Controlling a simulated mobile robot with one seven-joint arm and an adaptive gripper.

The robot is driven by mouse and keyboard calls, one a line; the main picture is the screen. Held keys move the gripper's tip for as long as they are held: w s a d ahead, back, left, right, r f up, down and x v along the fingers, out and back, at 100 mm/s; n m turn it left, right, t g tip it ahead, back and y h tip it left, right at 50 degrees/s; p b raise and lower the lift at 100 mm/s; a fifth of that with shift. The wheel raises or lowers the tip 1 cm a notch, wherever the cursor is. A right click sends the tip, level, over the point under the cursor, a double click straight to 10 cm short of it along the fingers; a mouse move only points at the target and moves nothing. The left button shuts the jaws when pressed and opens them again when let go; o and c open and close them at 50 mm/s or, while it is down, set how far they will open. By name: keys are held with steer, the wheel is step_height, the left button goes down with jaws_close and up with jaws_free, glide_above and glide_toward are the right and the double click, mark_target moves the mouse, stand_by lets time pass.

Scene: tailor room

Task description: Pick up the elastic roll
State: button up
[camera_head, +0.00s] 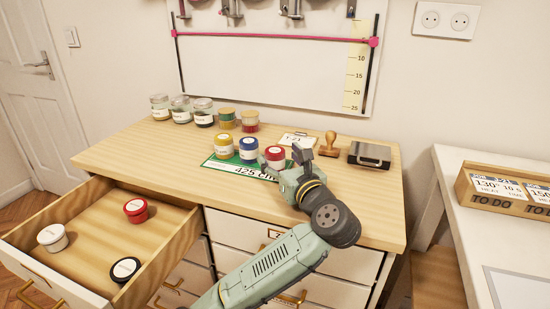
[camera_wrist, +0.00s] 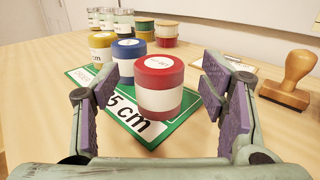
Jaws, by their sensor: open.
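A red roll-like cylinder with a white band (camera_head: 274,154) stands upright at the right end of a row on a green card on the desk. A blue one (camera_head: 248,150) and a yellow one (camera_head: 223,146) stand left of it. I cannot tell from the labels which is the elastic roll. My gripper (camera_head: 288,168) is open and low over the desk at the red cylinder. In the wrist view the red cylinder (camera_wrist: 158,82) stands between and just beyond my spread fingers (camera_wrist: 158,108), with gaps on both sides.
The green card (camera_wrist: 90,73) lies under the row. A wooden stamp (camera_head: 330,146) and dark case (camera_head: 369,155) stand to the right. Jars (camera_head: 181,110) and stacked rolls (camera_head: 250,122) stand behind. An open drawer (camera_head: 90,245) at left holds red, white and black-topped cylinders.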

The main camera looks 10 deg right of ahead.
mark_target(279, 155)
steer(key=w, duration=0.3)
steer(key=shift+w+a+p, duration=0.15)
steer(key=shift+a+p, duration=0.15)
steer(key=c, duration=1.3)
steer(key=shift+r, duration=0.2)
step_height(279, 155, up, 9)
steer(key=shift+r+b, duration=0.15)
steer(key=shift+b, duration=0.2)
steer(key=shift+n+y, duration=0.3)
steer(key=shift+w+d+f+b, duration=0.2)
steer(key=shift+w+f+b, duration=0.15)
steer(key=shift+f+b, duration=0.8)
steer(key=shift+w+d+f+b, duration=0.25)
steer(key=shift+f+b, duration=0.25)
steer(key=shift+f, duration=1.15)
steer(key=shift+w+d+f+b, duration=0.15)
steer(key=shift+w+f+b, duration=0.25)
steer(key=shift+f+b, duration=0.75)
